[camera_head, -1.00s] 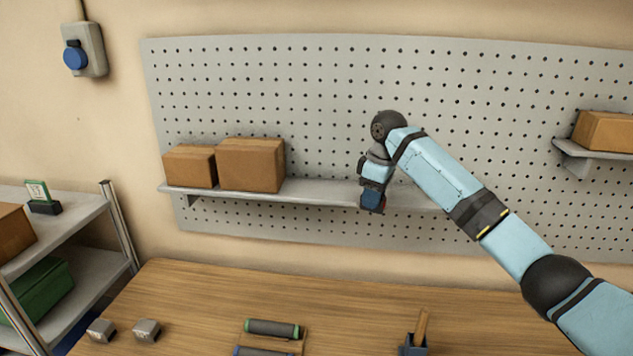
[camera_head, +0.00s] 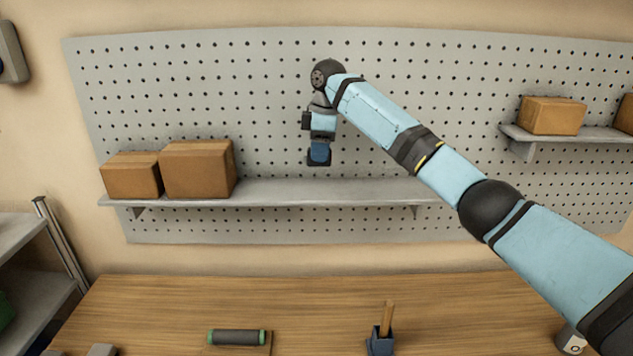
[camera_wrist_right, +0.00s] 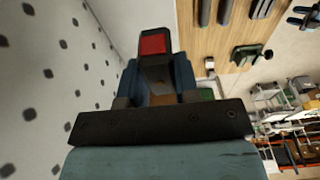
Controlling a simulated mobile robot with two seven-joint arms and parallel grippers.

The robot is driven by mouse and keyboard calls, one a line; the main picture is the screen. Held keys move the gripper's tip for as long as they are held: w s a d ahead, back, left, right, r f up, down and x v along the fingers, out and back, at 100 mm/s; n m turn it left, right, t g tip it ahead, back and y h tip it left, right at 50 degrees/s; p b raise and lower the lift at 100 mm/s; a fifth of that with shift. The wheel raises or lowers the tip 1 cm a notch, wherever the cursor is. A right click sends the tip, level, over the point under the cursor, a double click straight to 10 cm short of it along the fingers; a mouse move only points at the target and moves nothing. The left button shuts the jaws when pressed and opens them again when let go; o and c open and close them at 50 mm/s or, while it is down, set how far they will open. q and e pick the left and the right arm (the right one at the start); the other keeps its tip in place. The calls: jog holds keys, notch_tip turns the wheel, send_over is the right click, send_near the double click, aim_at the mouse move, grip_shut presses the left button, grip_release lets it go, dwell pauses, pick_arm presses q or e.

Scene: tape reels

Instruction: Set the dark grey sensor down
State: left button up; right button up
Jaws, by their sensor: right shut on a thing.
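My right gripper (camera_head: 319,152) hangs pointing down in front of the pegboard, above the grey wall shelf (camera_head: 300,190). In the right wrist view the blue fingers of my right gripper (camera_wrist_right: 156,78) are shut on a dark block with a red face (camera_wrist_right: 153,43), which I take to be the dark grey sensor. It sticks out past the fingertips. In the head view the fingers mostly hide it. My left gripper is in neither view.
Two cardboard boxes (camera_head: 198,169) stand on the shelf's left part; its middle and right are bare. Another shelf with boxes (camera_head: 551,115) is at the right. Below, the wooden table (camera_head: 300,300) holds a dark roller with green ends (camera_head: 237,337) and a blue cup (camera_head: 380,345) with a stick.

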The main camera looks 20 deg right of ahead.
aim_at(319, 164)
notch_tip(319, 164, down, 4)
jog(key=shift+r, duration=0.1)
jog(key=shift+f, duration=2.3)
jog(key=o, duration=0.9)
jog(key=shift+f, duration=0.1)
jog(key=r, duration=0.4)
jog(key=d+r, duration=0.1)
jog(key=r, duration=0.7)
jog(key=shift+s+d+r, duration=0.1)
jog(key=shift+s+d, duration=0.05)
jog(key=shift+s, duration=0.05)
